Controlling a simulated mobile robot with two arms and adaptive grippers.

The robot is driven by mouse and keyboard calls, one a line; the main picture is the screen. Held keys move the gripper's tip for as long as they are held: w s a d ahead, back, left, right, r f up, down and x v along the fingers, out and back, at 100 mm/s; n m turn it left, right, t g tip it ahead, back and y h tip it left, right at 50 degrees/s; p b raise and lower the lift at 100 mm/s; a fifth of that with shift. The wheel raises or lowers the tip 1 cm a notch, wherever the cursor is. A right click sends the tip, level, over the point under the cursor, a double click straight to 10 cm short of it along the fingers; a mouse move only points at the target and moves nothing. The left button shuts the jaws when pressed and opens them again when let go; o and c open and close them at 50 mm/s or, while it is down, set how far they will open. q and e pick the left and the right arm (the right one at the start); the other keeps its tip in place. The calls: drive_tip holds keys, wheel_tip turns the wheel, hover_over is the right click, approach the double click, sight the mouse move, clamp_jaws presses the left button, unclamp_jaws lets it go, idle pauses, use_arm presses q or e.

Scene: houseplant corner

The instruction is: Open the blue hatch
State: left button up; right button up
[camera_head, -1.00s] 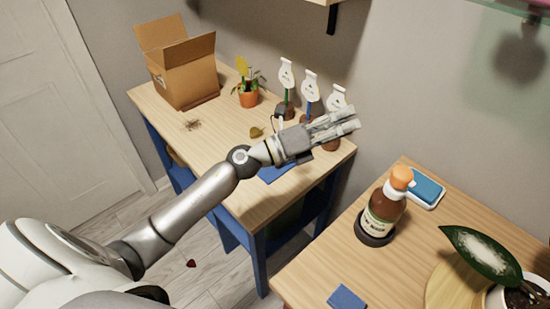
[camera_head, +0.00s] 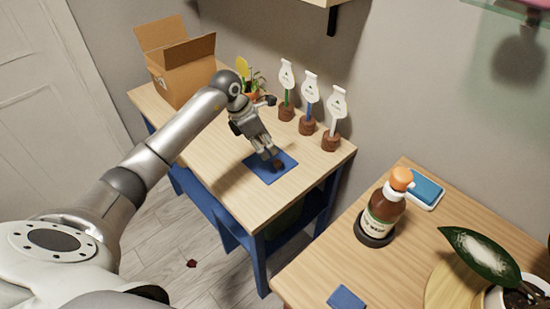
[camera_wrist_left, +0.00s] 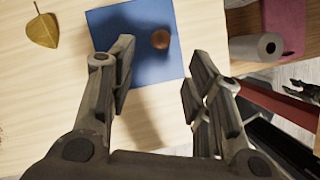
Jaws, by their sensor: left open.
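The blue hatch (camera_head: 258,171) is a flat blue square lying level with the wooden table top. A small round brown knob (camera_head: 278,164) sits on it. My left gripper (camera_head: 271,154) points down over the hatch, close to the knob. The left wrist view shows the hatch (camera_wrist_left: 105,20) and the knob (camera_wrist_left: 160,39) ahead of the open, empty fingers (camera_wrist_left: 158,62). The knob lies between the lines of the two fingers, and I see no contact. My right gripper is in neither view.
Several objects stand around the hatch: an open cardboard box (camera_head: 188,82), a potted plant (camera_head: 254,95) partly behind my arm, and three label stakes in brown bases (camera_head: 307,126). A dry leaf (camera_wrist_left: 43,30) lies left of the hatch. A bottle (camera_head: 383,212) stands on the right table.

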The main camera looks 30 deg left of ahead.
sight(277, 162)
use_arm(q)
drive_tip(key=p+x, duration=0.1)
drive_tip(key=x, duration=0.7)
drive_tip(key=shift+d+f, duration=0.15)
clamp_jaws()
